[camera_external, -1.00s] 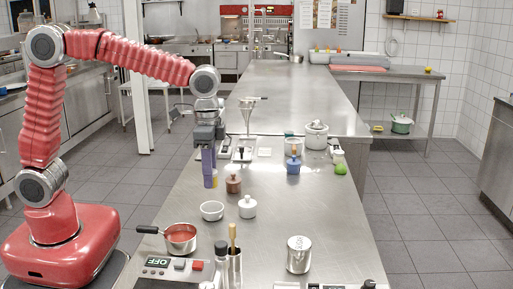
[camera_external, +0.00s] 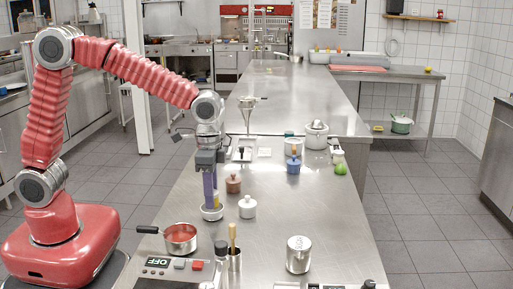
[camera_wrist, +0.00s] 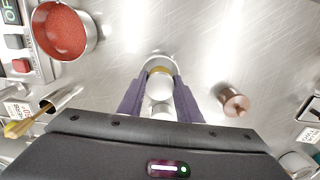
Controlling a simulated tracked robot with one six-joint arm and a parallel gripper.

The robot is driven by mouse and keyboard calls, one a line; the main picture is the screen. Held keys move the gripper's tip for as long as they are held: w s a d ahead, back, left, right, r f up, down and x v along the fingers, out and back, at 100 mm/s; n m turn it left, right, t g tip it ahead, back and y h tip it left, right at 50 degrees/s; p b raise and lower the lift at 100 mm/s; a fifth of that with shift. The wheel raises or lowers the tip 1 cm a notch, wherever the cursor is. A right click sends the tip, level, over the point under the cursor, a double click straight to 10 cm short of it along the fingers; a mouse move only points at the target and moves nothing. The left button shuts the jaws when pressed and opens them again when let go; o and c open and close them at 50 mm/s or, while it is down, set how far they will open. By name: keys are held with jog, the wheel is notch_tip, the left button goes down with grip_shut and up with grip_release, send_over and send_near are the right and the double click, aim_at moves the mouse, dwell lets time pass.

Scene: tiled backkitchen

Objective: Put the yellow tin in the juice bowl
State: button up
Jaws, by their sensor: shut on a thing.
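The yellow tin (camera_external: 217,200) is mostly hidden between the purple fingers of my gripper (camera_external: 210,201), which is shut on it. A yellow strip of it also shows in the wrist view (camera_wrist: 160,70). The white bowl (camera_external: 212,214), the only open bowl near the gripper, is directly under the fingertips. Its far rim shows past the tin in the wrist view (camera_wrist: 158,58). The tin appears at or just inside the rim; whether it touches the bottom is hidden.
A white lidded pot (camera_external: 247,207) stands close to the right of the bowl, and a brown pot (camera_external: 233,184) just behind. A saucepan with red contents (camera_external: 181,238) is in front. A metal shaker (camera_external: 298,255) stands front right.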

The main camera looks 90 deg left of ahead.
jog(key=o, duration=1.1)
jog(key=shift+r, duration=3.5)
jog(key=shift+w, duration=0.1)
